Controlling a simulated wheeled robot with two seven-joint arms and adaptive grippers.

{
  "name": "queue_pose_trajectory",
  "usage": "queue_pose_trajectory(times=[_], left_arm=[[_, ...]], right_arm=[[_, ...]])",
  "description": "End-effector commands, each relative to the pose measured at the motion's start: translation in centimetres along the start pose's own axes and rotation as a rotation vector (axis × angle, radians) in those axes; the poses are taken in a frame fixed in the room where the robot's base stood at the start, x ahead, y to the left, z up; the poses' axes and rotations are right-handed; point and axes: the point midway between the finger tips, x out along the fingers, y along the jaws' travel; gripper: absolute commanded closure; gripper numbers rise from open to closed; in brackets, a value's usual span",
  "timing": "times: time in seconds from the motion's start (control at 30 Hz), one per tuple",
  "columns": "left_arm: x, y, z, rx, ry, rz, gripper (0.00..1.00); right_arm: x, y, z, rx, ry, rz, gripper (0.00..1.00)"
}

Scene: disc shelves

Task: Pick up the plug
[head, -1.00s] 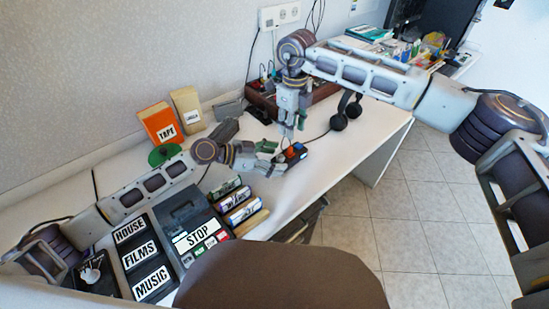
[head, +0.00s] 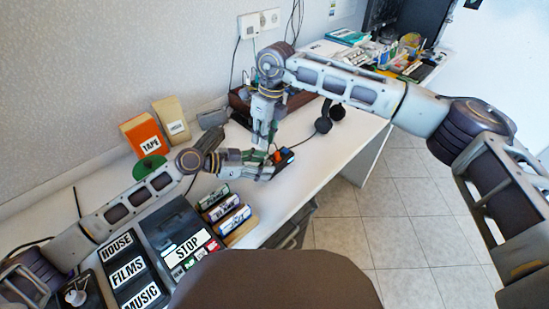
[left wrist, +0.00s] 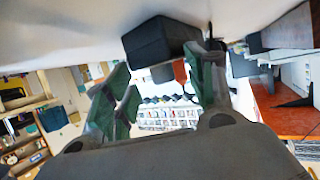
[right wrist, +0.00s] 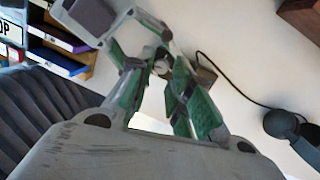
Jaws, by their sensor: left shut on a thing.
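The thing I take for the plug (head: 286,158) is a small dark block with orange and blue on top, near the desk's right edge. It seems to be the black block (left wrist: 160,40) in the left wrist view. My left gripper (head: 268,168) is at its left side and shut on it; the exact contact is unclear. My right gripper (head: 266,148) points down just above and behind the left one, its fingers spread. In the right wrist view, part of the left gripper (right wrist: 145,40) shows beyond the right gripper's green fingers (right wrist: 165,95).
A cable runs to black headphones (head: 324,122) on the desk. Cassette cases (head: 222,210) and a tape player (head: 180,235) stand in front. An orange TAPE box (head: 145,137) is at the back left. The desk's right edge drops to the tiled floor.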

Motion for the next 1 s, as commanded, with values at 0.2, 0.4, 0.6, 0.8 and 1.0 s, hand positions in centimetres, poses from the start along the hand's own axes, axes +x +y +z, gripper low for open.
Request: queue_pose_trajectory(times=[0.2, 0.4, 0.6, 0.8, 1.0], left_arm=[[0.0, 0.0, 0.1, 0.000, -0.001, 0.000, 0.75], [0.0, 0.0, 0.1, 0.000, -0.001, 0.000, 0.75], [0.0, 0.0, 0.1, 0.000, -0.001, 0.001, 0.75], [0.0, 0.0, 0.1, 0.000, -0.001, 0.001, 0.75], [0.0, 0.0, 0.1, 0.000, -0.001, 0.001, 0.75]], right_arm=[[0.2, 5.6, 2.0, 0.003, -0.150, 0.192, 0.79], [-1.2, 10.6, 3.7, 0.028, -0.293, 0.382, 0.79], [-2.8, 14.5, 4.6, 0.073, -0.404, 0.572, 0.79], [-4.3, 17.5, 5.1, 0.135, -0.493, 0.760, 0.79], [-6.4, 19.5, 5.4, 0.216, -0.576, 0.942, 0.79]])
